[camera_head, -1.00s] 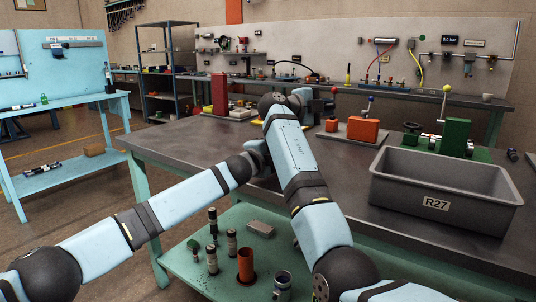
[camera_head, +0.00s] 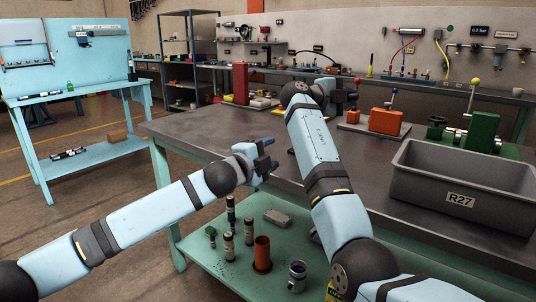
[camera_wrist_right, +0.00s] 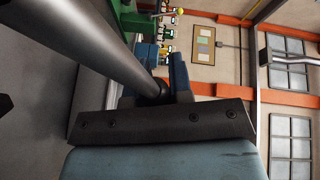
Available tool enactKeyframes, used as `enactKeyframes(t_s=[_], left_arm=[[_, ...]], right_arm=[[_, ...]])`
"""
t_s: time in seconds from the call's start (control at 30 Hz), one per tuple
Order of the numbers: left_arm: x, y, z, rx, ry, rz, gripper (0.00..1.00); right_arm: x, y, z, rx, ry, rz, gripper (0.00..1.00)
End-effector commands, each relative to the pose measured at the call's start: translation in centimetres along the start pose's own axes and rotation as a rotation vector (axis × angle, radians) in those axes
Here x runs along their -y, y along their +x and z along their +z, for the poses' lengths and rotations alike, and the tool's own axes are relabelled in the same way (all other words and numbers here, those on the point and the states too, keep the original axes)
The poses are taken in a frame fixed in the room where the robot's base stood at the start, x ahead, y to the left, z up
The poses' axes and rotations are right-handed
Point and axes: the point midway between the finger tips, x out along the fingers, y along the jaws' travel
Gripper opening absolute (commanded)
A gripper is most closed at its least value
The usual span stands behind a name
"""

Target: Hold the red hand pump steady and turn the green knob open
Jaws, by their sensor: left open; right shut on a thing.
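My right gripper (camera_head: 350,94) is above the smaller block. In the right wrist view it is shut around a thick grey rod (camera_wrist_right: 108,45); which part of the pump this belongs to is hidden. My left gripper (camera_head: 270,158) is open and empty by the bench's front edge, away from the pump. I cannot make out a green knob; a green block (camera_head: 482,131) stands farther right.
A grey bin marked R27 (camera_head: 470,183) stands at the front right. A dark handwheel (camera_head: 437,120) is behind it. A green lower shelf (camera_head: 200,262) holds several cylinders and a brown cup (camera_head: 262,252). Bare bench top (camera_head: 215,130) lies at the left.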

Motion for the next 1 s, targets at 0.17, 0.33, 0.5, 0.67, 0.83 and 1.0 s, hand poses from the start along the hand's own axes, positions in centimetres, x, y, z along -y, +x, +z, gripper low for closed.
enactKeyframes(t_s=[0.17,0.33,0.5,0.67,0.83,1.0], left_arm=[[0.0,0.0,0.0,0.0,0.0,0.0,0.55],[0.0,0.1,0.0,0.0,0.0,0.0,0.55],[0.0,0.1,0.0,0.0,0.0,0.0,0.55],[0.0,0.1,0.0,0.0,0.0,0.0,0.55],[0.0,0.1,0.0,0.0,0.0,0.0,0.55],[0.0,0.1,0.0,0.0,0.0,0.0,0.55]], right_arm=[[-0.1,0.0,0.0,0.001,-0.001,0.001,0.0],[-0.1,0.0,0.0,0.0,-0.001,0.0,0.5],[0.0,0.0,0.0,0.0,0.0,0.0,0.5],[0.0,-0.4,0.0,0.001,0.0,0.0,0.5],[0.0,-2.8,0.1,0.003,-0.001,-0.001,0.5],[0.0,-6.5,0.1,0.004,0.0,-0.001,0.5]])
